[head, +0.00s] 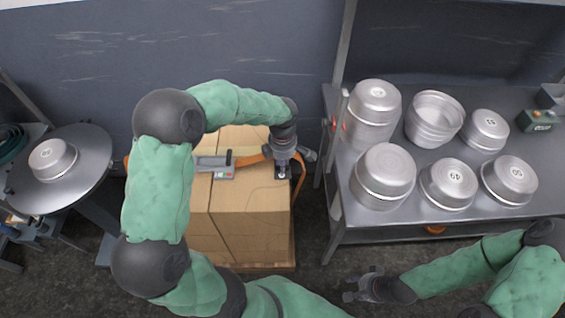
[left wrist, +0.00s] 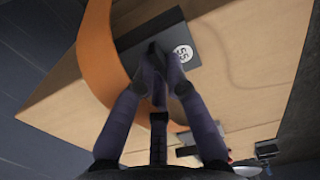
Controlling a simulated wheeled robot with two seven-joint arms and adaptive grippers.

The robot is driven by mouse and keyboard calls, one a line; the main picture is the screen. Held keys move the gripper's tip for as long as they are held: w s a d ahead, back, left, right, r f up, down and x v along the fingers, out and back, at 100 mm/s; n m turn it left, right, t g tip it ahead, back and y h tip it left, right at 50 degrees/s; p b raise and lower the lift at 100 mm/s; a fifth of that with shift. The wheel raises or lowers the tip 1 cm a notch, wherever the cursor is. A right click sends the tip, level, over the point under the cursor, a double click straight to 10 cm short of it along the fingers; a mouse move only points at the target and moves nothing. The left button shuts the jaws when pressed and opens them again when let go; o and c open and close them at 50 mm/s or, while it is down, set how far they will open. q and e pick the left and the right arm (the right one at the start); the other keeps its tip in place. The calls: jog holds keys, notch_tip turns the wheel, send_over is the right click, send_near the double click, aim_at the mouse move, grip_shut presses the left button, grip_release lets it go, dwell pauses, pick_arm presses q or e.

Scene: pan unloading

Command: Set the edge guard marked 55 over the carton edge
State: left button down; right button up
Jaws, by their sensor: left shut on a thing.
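The edge guard marked 55 (left wrist: 182,50) is a dark piece with a round white label. It also shows in the head view (head: 282,175) at the right top edge of the carton (head: 250,197). My left gripper (head: 284,165) is shut on the guard; its fingers (left wrist: 160,72) cover part of it in the left wrist view. I cannot tell whether the guard rests on the carton. My right gripper (head: 358,286) is open and empty, low in front of the steel table.
A grey strap tensioner (head: 215,166) lies on the carton top. The steel table (head: 400,226) at right holds several metal pans (head: 449,183). A round stand (head: 92,170) at left bears one pan (head: 52,158). A table post (head: 338,110) stands close right of my left gripper.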

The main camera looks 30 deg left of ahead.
pick_arm(q)
jog(key=c, duration=1.2)
grip_release()
notch_tip(320, 180, up, 12)
